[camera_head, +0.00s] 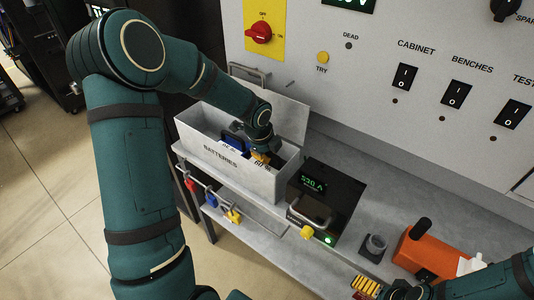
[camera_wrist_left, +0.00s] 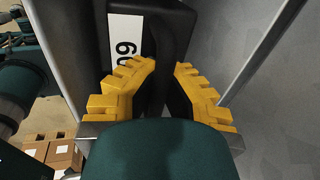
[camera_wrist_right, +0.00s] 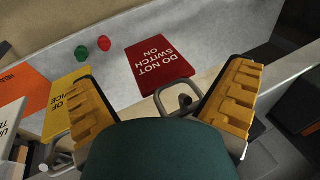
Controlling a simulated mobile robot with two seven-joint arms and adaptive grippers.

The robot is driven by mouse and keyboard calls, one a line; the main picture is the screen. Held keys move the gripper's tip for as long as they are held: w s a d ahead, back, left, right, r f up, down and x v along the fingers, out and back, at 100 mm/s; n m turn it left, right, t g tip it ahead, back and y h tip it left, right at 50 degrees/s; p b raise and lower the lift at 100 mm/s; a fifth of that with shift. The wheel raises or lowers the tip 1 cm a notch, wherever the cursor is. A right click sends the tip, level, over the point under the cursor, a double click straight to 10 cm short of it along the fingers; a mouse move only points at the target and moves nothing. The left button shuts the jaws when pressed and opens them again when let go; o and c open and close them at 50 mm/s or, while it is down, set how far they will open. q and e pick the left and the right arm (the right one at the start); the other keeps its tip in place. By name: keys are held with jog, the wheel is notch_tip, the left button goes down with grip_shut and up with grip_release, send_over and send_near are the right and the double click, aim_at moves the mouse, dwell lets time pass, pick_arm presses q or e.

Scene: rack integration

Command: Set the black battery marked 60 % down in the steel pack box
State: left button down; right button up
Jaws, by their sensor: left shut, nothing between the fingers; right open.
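The steel pack box (camera_head: 225,166), marked BATTERIES, stands on the bench with its lid up. The black battery's white label, reading 60, shows in the left wrist view (camera_wrist_left: 125,42); its dark body (camera_wrist_left: 185,25) is beyond my fingers, inside the box. In the head view my arm hides most of it. My left gripper (camera_head: 261,158) is inside the box at its right end, by the battery's top. Its yellow fingers (camera_wrist_left: 167,68) are shut with nothing held, and the dark handle shows close by them. My right gripper (camera_head: 367,287) is open and empty, low at the right.
Right of the box is a black device (camera_head: 327,200) with a green display. An orange tool (camera_head: 422,252) stands further right. A red card (camera_wrist_right: 158,60) shows in the right wrist view. The switch panel rises behind.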

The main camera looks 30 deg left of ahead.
pick_arm(q)
jog(key=shift+f, duration=0.3)
jog(key=c, duration=1.1)
grip_release()
jog(key=shift+o, duration=0.2)
jog(key=shift+s+f, duration=0.1)
jog(key=shift+f, duration=0.05)
jog(key=v, duration=1.2)
